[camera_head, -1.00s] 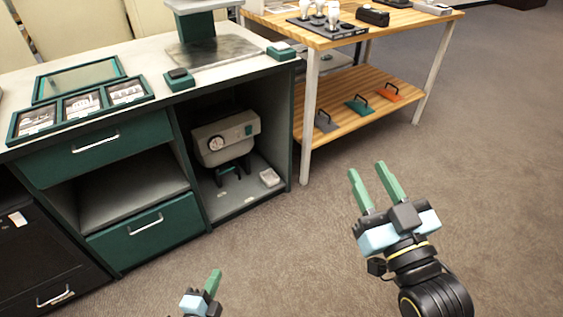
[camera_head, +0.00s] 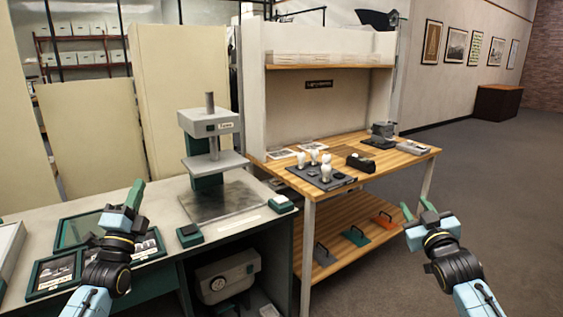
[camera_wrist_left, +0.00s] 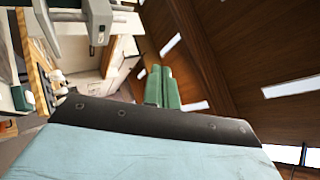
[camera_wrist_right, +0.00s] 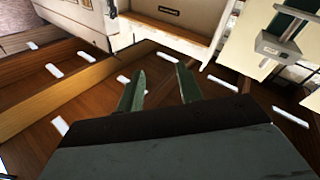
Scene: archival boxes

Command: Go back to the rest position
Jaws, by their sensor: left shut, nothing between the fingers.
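My left gripper (camera_head: 134,195) is raised in front of the desk with its green fingers pointing up. In the left wrist view its fingers (camera_wrist_left: 162,87) are together with nothing between them. My right gripper (camera_head: 417,209) is raised at the right of the head view, in front of the wooden table's right end. In the right wrist view its fingers (camera_wrist_right: 158,88) stand apart with a clear gap and nothing between them. Neither gripper appears to touch anything.
The desk (camera_head: 150,215) carries a press-like machine (camera_head: 208,140) and framed pictures (camera_head: 52,272). The wooden table (camera_head: 415,156) holds white-knobbed tools on a dark plate (camera_head: 322,180). Several coloured, handled plates lie on its lower shelf (camera_head: 330,268). Open floor (camera_head: 500,190) lies at right.

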